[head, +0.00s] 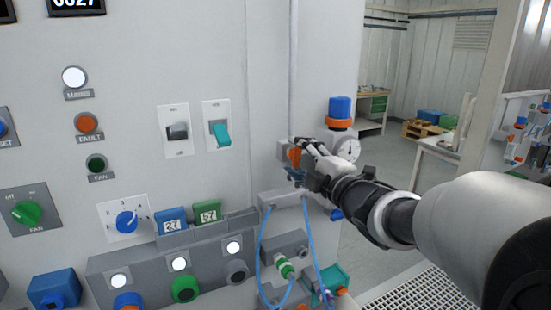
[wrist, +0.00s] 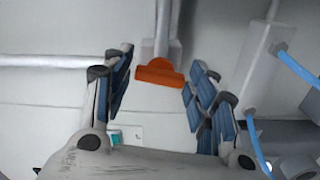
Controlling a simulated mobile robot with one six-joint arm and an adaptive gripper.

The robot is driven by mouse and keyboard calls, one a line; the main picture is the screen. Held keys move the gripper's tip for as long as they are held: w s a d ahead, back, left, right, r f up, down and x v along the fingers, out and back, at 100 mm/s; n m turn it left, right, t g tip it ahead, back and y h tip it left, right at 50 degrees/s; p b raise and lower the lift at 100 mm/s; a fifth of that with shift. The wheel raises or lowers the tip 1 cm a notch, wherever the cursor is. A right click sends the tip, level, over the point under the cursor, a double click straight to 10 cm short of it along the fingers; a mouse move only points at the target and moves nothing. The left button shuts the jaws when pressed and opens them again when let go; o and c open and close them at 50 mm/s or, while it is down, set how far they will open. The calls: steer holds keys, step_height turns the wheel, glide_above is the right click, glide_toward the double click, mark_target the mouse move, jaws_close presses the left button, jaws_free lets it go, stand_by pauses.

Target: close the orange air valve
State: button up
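The orange air valve handle (wrist: 160,73) shows in the wrist view on a grey valve body at the end of a pipe. It lies between and just beyond the two blue-padded fingers of my gripper (wrist: 158,85). The fingers are spread, with a gap on both sides of the handle. In the head view the orange handle (head: 295,157) is partly covered by my gripper (head: 300,165), which is close to it. I cannot tell there whether they touch.
A blue-topped regulator with an orange ring (head: 340,112) and a round gauge (head: 348,150) stand close to my gripper. Blue hoses (head: 262,240) hang below it. A panel of buttons and switches (head: 165,200) lies left. Open floor (head: 385,160) lies behind.

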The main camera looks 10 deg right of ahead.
steer(key=c, duration=0.7)
steer(key=shift+m, duration=0.4)
steer(key=m+p, duration=0.1)
steer(key=m, duration=0.2)
steer(key=shift+r, duration=0.1)
steer(key=m+p, duration=0.2)
steer(key=m, duration=0.2)
steer(key=shift+m, duration=0.3)
steer(key=m+p, duration=0.2)
steer(key=m, duration=0.2)
steer(key=shift+m+p, duration=0.95)
steer(key=shift+m, duration=0.75)
